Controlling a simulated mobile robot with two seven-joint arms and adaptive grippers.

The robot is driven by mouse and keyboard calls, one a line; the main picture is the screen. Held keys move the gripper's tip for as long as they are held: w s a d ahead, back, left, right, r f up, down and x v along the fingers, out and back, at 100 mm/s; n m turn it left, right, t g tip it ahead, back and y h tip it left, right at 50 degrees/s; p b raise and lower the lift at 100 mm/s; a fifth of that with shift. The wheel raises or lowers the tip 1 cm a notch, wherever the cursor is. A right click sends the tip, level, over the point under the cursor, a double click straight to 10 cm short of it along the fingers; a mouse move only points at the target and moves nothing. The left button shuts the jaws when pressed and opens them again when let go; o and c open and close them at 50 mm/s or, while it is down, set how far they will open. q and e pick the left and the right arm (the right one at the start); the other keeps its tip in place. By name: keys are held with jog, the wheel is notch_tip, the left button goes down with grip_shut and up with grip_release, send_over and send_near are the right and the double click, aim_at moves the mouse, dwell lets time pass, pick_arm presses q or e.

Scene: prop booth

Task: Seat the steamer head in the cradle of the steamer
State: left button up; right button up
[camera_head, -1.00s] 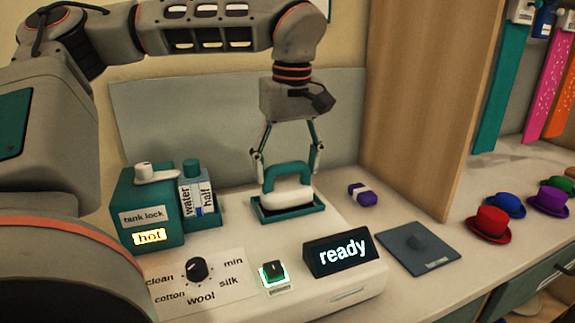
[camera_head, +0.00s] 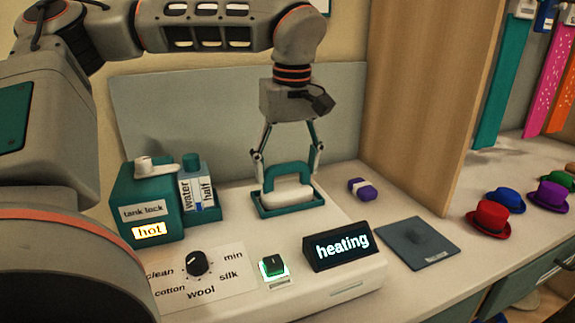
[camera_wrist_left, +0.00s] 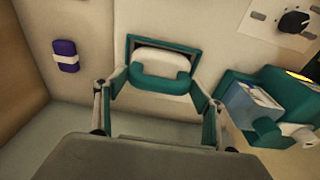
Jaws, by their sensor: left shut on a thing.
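The steamer head (camera_head: 287,192), white with a teal handle, sits down at the teal-rimmed cradle (camera_head: 290,212) on the steamer (camera_head: 350,270). In the left wrist view the head (camera_wrist_left: 160,62) lies within the rectangular cradle rim (camera_wrist_left: 197,57); I cannot tell whether it is fully down. My left gripper (camera_head: 288,178) is shut on the steamer head from above, a finger on each side. The display (camera_head: 342,247) reads "heating" and the tank lock label (camera_head: 149,231) reads "hot". My right gripper is not in view.
A teal tank block (camera_head: 150,190) and water bottle (camera_head: 197,187) stand left of the cradle. A purple item with a white band (camera_head: 361,189) and a dark pad (camera_head: 417,243) lie to the right. A wooden partition (camera_head: 415,100) rises behind them; coloured hats lie beyond.

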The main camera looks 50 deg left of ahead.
pick_arm(q)
jog(key=o, duration=1.7)
notch_tip(320, 180, up, 12)
jog(key=d, duration=0.1)
jog(key=shift+s+d, duration=0.15)
jog(key=shift+s, duration=0.05)
